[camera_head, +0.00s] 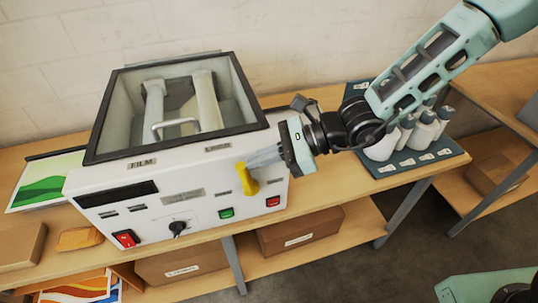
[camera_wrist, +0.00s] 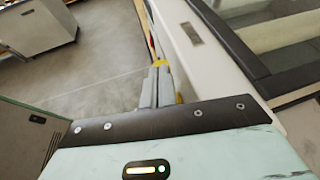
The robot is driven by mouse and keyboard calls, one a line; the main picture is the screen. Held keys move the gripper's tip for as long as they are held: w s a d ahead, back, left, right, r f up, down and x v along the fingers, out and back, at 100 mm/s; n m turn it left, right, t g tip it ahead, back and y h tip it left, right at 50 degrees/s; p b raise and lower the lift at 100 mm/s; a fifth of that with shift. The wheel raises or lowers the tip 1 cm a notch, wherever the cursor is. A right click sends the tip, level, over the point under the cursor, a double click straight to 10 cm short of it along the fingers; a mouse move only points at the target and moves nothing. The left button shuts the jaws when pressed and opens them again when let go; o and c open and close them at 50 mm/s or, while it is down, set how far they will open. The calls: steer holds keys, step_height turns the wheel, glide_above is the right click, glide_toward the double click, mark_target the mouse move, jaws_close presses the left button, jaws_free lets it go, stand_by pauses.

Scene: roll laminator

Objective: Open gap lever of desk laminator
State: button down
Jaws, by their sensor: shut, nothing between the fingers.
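The desk laminator (camera_head: 150,195) is a white machine on a wooden bench, with a dark-framed open top holding pale rollers. Its front carries a yellow lever (camera_head: 247,179), which points downward below a grey mount. My gripper (camera_head: 256,161) reaches in from the right with its shut fingers at the upper part of the yellow lever. In the wrist view my fingers (camera_wrist: 158,85) are together, and bits of the yellow lever (camera_wrist: 161,63) show just beyond their tips. I cannot tell whether the fingers touch the lever.
The laminator front has a red rocker switch (camera_head: 126,238), a black knob (camera_head: 178,228), a green button (camera_head: 226,213) and a red button (camera_head: 273,202). White bottles (camera_head: 425,130) stand on a dark mat to the right. Cardboard boxes (camera_head: 300,232) sit on the lower shelf.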

mark_target(238, 168)
steer(key=a+h+b, duration=0.1)
steer(key=a, duration=0.1)
steer(key=s+a+h+b, duration=0.1)
steer(key=shift+a+f+t+h, duration=0.1)
steer(key=shift+a+t+h, duration=0.2)
steer(key=shift+a+h, duration=0.1)
steer(key=shift+s+a+b, duration=0.1)
steer(key=shift+a+b, duration=0.15)
steer(key=shift+b, duration=0.15)
steer(key=shift+s+a, duration=0.1)
steer(key=shift+a, duration=0.15)
steer(key=shift+s, duration=0.1)
